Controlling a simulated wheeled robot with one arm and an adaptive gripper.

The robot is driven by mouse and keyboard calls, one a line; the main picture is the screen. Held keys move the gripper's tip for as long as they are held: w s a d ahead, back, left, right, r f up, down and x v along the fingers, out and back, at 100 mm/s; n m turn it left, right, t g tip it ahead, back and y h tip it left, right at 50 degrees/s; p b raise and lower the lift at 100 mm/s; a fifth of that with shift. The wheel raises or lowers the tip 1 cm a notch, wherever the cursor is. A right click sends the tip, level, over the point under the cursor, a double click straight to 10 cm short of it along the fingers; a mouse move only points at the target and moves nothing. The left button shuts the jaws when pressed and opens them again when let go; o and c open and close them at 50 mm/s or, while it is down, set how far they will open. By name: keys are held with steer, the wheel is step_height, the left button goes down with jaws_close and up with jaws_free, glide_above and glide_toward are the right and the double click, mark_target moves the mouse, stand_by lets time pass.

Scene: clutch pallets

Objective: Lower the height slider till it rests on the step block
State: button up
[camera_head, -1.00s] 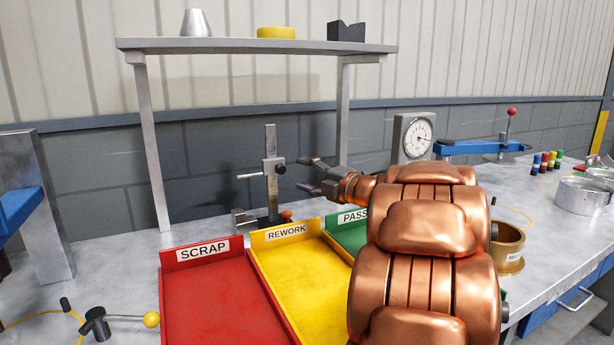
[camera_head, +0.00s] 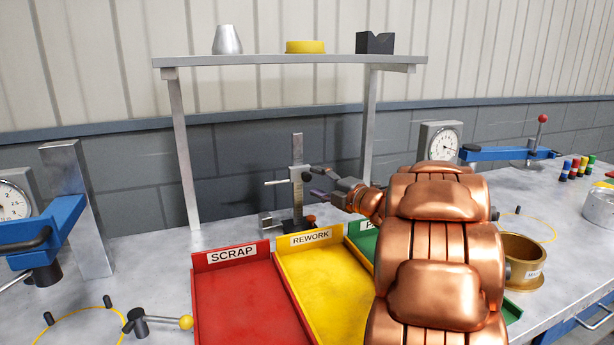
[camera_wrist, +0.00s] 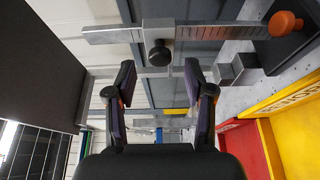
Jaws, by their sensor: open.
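The height gauge has an upright grey rail (camera_head: 297,150) on a dark base (camera_wrist: 297,38) with an orange knob. Its slider (camera_head: 296,173) sits partway up the rail, with a thin arm out to the left and a black knob (camera_head: 307,177). The grey step block (camera_head: 266,220) stands low beside the base, with a clear gap below the slider. In the wrist view the step block (camera_wrist: 240,68) is right of the slider (camera_wrist: 158,30). My gripper (camera_head: 317,182) is open, just right of the black knob, which shows between and beyond the fingertips in the wrist view (camera_wrist: 159,75).
Red SCRAP (camera_head: 245,305), yellow REWORK (camera_head: 325,280) and green trays lie in front of the gauge. A shelf (camera_head: 290,61) with a cone, ring and V-block spans above. A dial gauge (camera_head: 440,140) and blue clamp (camera_head: 500,154) stand right, a brass cup (camera_head: 522,262) nearer.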

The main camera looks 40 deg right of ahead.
mark_target(308, 178)
steer(key=shift+w+a, duration=0.2)
steer(key=shift+w, duration=0.95)
steer(key=shift+w+a, duration=0.15)
steer(key=shift+w, duration=1)
jaws_close()
